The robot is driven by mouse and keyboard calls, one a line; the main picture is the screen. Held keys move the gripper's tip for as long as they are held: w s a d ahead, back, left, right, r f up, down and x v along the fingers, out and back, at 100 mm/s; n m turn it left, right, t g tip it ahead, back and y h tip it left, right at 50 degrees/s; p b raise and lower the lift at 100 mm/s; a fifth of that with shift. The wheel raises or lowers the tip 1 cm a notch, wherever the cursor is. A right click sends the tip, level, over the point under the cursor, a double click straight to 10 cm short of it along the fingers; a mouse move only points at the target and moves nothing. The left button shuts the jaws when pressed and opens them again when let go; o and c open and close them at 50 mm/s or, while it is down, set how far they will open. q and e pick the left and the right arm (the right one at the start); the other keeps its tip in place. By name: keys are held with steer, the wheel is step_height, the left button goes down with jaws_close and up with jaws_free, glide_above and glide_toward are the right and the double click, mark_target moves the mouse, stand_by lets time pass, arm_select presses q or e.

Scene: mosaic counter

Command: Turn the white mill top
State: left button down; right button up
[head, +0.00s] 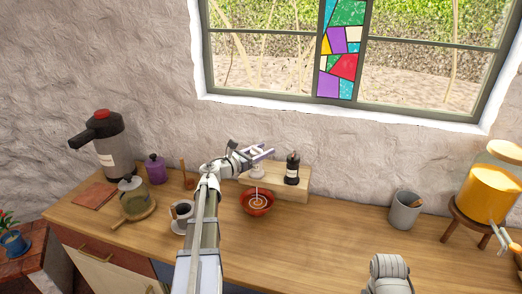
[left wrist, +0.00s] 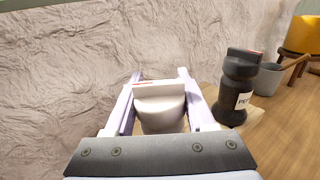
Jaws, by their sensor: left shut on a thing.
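The white mill (head: 257,170) stands on a wooden riser board (head: 295,192) at the back of the counter. My left gripper (head: 258,154) is at its top. In the left wrist view the white mill top (left wrist: 160,92) sits between the two fingers of my left gripper (left wrist: 160,88), which is shut on it. The mill's lower body is mostly hidden behind my gripper. A black mill (head: 292,170) stands upright to the right on the same riser; it also shows in the left wrist view (left wrist: 236,85).
A red bowl (head: 257,203) stands in front of the riser. A dark cup (head: 181,212) is beside my left arm. A grey pot (head: 404,211) and an orange-filled dispenser (head: 487,193) stand right. A black pump flask (head: 108,142) stands left. The counter's centre right is clear.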

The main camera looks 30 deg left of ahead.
arm_select(q)
steer(key=m+g+h, duration=0.2)
steer(key=m+h, duration=0.1)
steer(key=h, duration=0.1)
steer(key=shift+d, duration=0.15)
steer(key=m+g+h, duration=0.3)
steer(key=h, duration=0.1)
steer(key=shift+s+d+g, duration=0.25)
steer(key=shift+d+g, duration=0.05)
steer(key=shift+d, duration=0.05)
steer(key=shift+s+d+m+g+h, duration=0.2)
steer(key=shift+m+g+h, duration=0.35)
steer(key=shift+m+g, duration=0.3)
steer(key=shift+s+d+m+g+h, duration=0.1)
steer(key=shift+s+m+g+h, duration=0.15)
steer(key=shift+m+g+h, duration=0.65)
steer(key=shift+s+d+m+g+h, duration=0.2)
steer(key=shift+m+g, duration=0.35)
steer(key=shift+g, duration=0.6)
steer(key=shift+c, duration=1.1)
jaws_free()
steer(key=shift+s+a, duration=0.1)
steer(key=shift+a, duration=0.05)
